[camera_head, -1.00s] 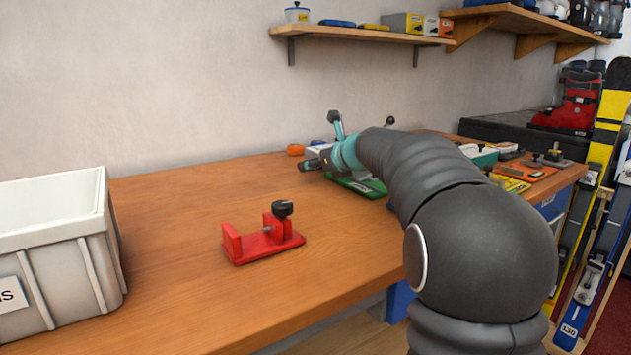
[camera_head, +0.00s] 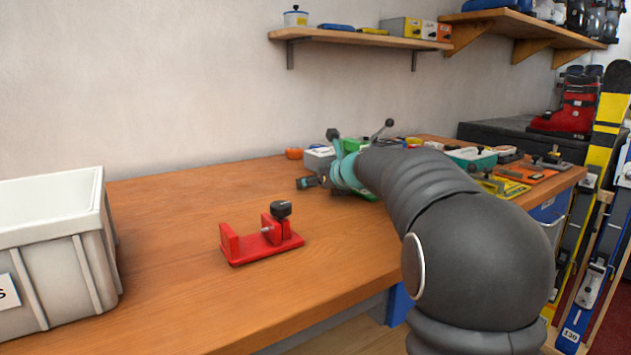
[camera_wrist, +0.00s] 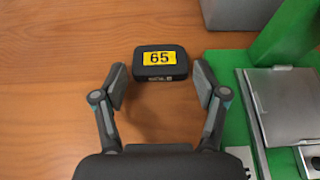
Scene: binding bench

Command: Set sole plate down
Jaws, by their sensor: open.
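The sole plate, seen in the wrist view, is a small dark block (camera_wrist: 161,75) with a yellow label reading 65. It appears to lie on the wooden bench, label up. My gripper (camera_wrist: 160,84) is open, with one finger on each side of the block and a visible gap at both sides.
A green fixture (camera_wrist: 275,60) with metal plates stands close on the right in the wrist view. A red clamp jig (camera_head: 262,242) sits on the open bench (camera_head: 185,215). A grey bin (camera_head: 55,250) stands at left. Several coloured fixtures crowd the bench's right end.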

